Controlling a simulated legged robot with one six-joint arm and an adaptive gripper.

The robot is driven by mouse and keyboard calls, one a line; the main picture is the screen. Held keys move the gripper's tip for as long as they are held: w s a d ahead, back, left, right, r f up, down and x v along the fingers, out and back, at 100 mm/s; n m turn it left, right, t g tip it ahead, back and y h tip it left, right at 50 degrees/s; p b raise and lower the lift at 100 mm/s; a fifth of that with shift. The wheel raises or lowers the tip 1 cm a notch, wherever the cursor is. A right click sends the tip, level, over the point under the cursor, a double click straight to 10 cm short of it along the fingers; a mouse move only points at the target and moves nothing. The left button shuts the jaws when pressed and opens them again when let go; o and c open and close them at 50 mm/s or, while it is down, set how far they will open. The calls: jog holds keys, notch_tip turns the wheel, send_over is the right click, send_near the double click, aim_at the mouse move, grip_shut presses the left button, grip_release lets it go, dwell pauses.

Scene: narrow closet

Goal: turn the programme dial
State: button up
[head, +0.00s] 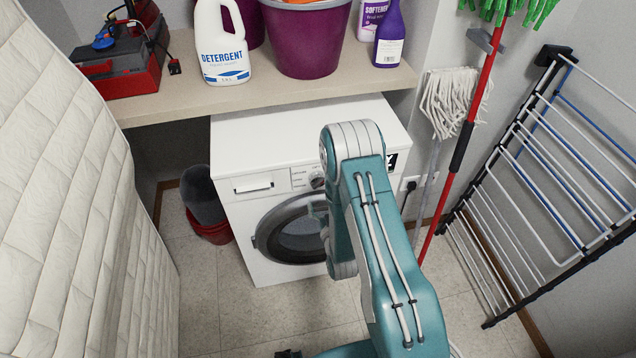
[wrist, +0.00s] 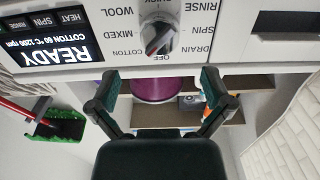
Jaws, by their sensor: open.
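The programme dial (wrist: 158,35) is a round silver-grey knob on the white washing machine's panel. In the wrist view it is at top centre, with OFF printed just below it and labels such as WOOL, MIXED, SPIN and DRAIN around it. I cannot clearly tell its setting. In the head view the dial (head: 317,181) sits beside my arm. My gripper (wrist: 161,80) is open and empty; its fingers are spread below the dial in the wrist view, apart from it. In the head view my arm mostly hides the gripper. The display (wrist: 58,42) reads READY, COTTON 60 °C.
The washing machine (head: 240,215) stands under a shelf (head: 190,100) holding a detergent bottle (head: 221,45) and purple bucket (head: 300,42). A pale quilted surface (head: 75,190) stands close on the left. A mop (head: 447,100) and drying rack (head: 545,170) stand right.

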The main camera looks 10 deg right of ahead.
aim_at(319, 186)
jog(key=w, duration=0.8)
jog(key=c, duration=1)
